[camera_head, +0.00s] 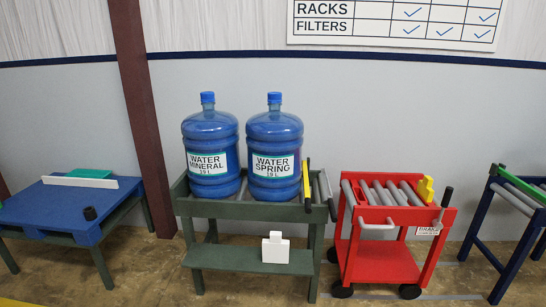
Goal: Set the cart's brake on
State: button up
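The red cart (385,262) stands right of centre on dark wheels, with grey rollers (390,192) across its top and no jug on it. A lever with a black grip (447,197) rises at its right front corner, tilted slightly to the right. A yellow piece (426,188) stands beside it on the cart's right side. A pale bar handle (377,225) crosses the cart's front. My gripper is not in view.
Left of the cart, a green stand (240,259) holds two blue jugs, labelled mineral (210,135) and spring (275,133). A yellow lever with a black end (307,185) is at its right. A blue table (65,205) is far left; a dark blue roller stand (497,235) is far right.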

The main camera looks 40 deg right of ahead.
aim_at(437, 223)
jog(key=i+j+z, duration=0.25)
jog(key=j+z, duration=0.3)
jog(key=j, duration=0.2)
jog(key=i+j+z, duration=0.1)
jog(key=j+z, duration=0.15)
jog(key=j, duration=0.2)
jog(key=j+z, duration=0.25)
jog(key=j, duration=0.15)
jog(key=z, duration=1.35)
jog(key=i+l+u, duration=0.1)
jog(key=i+l, duration=0.85)
jog(key=i+l+u, duration=0.15)
jog(key=i+l, duration=0.3)
jog(key=l, duration=0.2)
jog(key=i+l, duration=0.4)
jog(key=l, duration=0.15)
jog(key=u, duration=0.05)
